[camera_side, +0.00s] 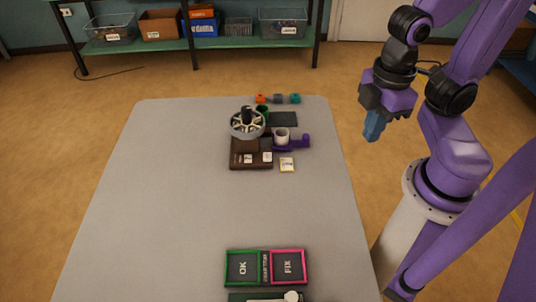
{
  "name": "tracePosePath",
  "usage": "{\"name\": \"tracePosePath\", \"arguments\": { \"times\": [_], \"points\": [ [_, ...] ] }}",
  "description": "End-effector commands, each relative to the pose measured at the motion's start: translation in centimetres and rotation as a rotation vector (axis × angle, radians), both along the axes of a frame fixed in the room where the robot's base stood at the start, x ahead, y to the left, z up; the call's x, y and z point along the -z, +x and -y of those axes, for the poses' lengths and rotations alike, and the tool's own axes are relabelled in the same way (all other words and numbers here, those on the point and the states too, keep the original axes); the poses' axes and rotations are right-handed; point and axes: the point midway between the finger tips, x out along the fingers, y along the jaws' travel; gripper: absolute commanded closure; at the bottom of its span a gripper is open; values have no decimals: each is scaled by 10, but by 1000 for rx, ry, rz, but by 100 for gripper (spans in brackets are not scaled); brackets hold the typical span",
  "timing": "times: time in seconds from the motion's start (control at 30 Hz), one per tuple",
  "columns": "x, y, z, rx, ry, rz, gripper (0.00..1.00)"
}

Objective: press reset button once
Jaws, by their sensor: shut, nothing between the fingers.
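A brown device base (238,147) stands on the far half of the grey table (190,200). A grey spoked wheel (248,124) sits at its back left. Two small pale-marked pieces (267,157) lie along its front; their markings are too small to read. I cannot tell which part is the reset button. My gripper (372,131) is shut and empty, its blue fingers pointing down. It is right of the device, high and clear of it, near the table's right edge in the picture.
A white cup (282,134), a purple bracket (304,141) and a pale card (287,164) crowd the device's right side. Small coloured parts (278,98) lie behind. OK (242,267) and FIX (288,267) trays lie in front. The table's middle is bare.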

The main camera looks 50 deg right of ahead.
Motion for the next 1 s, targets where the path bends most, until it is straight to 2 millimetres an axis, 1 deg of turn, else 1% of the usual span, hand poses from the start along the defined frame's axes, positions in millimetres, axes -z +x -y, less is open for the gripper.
{"name": "tracePosePath", "arguments": {
  "times": [0.83, 0.93, 1.0],
  "points": [
    [0, 0, 0, 2, 0, -1, 100],
    [2, 1, -4, 37, 12, -6, 100],
    [5, 3, -11, 101, 33, -14, 100]
  ]
}}
